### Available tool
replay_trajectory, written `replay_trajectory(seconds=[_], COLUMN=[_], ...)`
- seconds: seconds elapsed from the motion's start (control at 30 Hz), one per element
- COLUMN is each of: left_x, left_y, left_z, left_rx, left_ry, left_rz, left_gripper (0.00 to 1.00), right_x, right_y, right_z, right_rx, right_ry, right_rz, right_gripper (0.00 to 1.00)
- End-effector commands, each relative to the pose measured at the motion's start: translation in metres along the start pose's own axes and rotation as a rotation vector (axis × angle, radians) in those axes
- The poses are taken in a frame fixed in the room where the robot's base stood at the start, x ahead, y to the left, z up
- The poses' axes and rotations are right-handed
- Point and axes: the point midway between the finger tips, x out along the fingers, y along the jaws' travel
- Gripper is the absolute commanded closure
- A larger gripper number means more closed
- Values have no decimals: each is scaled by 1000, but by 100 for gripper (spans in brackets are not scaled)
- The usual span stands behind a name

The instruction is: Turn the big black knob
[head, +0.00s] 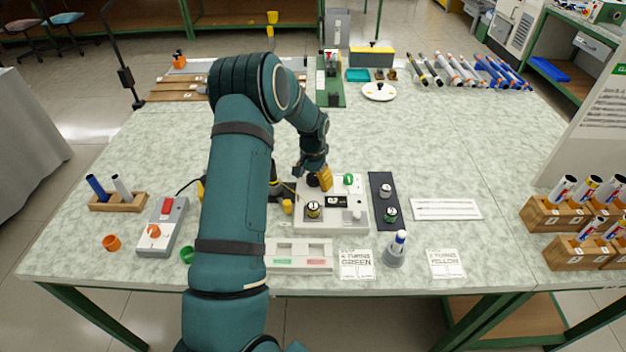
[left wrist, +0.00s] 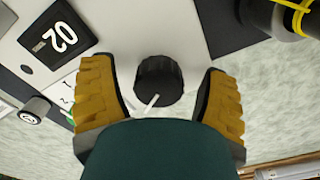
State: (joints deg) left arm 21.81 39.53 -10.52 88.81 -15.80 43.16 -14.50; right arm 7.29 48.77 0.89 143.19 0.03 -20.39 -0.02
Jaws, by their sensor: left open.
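The big black knob (left wrist: 158,78) sits on the white panel box (head: 310,224). Its white pointer line points down and slightly left in the left wrist view. In the head view the knob (head: 313,181) is partly hidden by my left gripper (head: 322,179). My left gripper is open, with one yellow finger on each side of the knob. In the left wrist view a gap shows between the knob and each finger. A display reading 02 (left wrist: 58,38) is on the panel beside the knob. My right gripper is not in view.
The panel also carries a green knob (head: 348,179) and a smaller dial (head: 313,210). A dark strip with knobs (head: 380,203) lies to its right. A grey box with an orange knob (head: 162,228) stands left of my arm.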

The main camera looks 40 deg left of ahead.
Motion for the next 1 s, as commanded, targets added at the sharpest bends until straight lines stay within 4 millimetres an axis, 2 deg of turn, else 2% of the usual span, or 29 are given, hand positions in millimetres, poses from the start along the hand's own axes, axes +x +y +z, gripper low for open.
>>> replay_trajectory(seconds=[0.13, 0.17, 0.3, 0.33, 0.37, 0.63, 1.0], left_x=[0, 0, 0, 0, 0, -1, -1], left_y=[0, 0, 0, 0, 0, 1, 2], left_z=[0, 0, 0, 0, 0, 0, -1], left_rx=[0, 0, 0, 0, 0, -34, -339], left_ry=[0, 0, 0, 0, 0, 0, -1], left_rz=[0, 0, 0, 0, 0, 1, 0], left_gripper=[25, 27, 76, 87, 93, 93, 93], right_x=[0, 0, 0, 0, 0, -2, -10], right_y=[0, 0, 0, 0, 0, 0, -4], right_z=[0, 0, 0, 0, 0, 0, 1], right_rx=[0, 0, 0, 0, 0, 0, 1], right_ry=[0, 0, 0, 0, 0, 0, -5], right_rz=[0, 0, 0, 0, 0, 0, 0], right_gripper=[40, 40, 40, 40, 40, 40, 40])
